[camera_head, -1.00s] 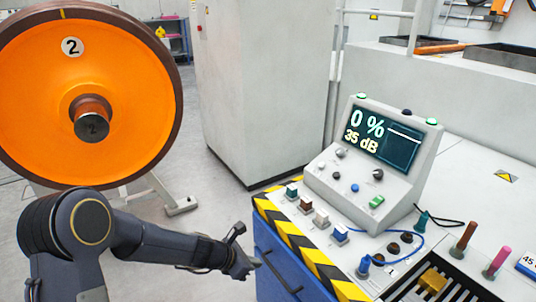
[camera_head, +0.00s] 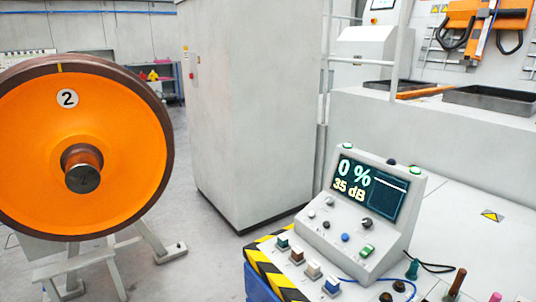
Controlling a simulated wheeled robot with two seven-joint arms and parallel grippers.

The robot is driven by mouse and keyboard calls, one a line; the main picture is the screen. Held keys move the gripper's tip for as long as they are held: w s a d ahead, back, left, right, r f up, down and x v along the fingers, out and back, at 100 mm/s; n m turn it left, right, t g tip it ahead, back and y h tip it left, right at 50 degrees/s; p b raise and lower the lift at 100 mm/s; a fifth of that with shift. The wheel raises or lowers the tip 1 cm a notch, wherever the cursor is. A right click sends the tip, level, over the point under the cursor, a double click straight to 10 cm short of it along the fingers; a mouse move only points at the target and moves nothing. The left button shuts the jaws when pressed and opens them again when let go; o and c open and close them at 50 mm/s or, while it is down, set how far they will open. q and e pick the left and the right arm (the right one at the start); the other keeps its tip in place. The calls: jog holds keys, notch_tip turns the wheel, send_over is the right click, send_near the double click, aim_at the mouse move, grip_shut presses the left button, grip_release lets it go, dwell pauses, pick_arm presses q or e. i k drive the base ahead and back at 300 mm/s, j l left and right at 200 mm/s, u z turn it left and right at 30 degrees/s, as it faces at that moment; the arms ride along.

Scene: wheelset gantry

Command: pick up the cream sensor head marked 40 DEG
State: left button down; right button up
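A short row of small sensor heads stands along the striped front edge of the console bench, before the display unit. They are a green-topped head (camera_head: 283,241), a brownish head (camera_head: 297,254), a pale cream-looking head (camera_head: 313,269) and a blue-topped head (camera_head: 331,286). Their markings are too small to read, so I cannot confirm which one says 40 DEG. Neither of my grippers shows in the head view.
The display unit (camera_head: 370,205), reading 0 % and 35 dB, stands behind the heads. A blue cable (camera_head: 372,286) and dark knobs lie to their right. An orange wheel (camera_head: 82,150) on a stand is at left; a grey cabinet (camera_head: 250,110) stands behind.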

aim_at(314, 267)
jog(key=i+j, duration=0.35)
jog(key=i+z, duration=0.15)
jog(key=z, duration=2.75)
jog(key=k+j+u, duration=0.1)
jog(key=j+u, duration=1.4)
jog(key=i+l, duration=0.05)
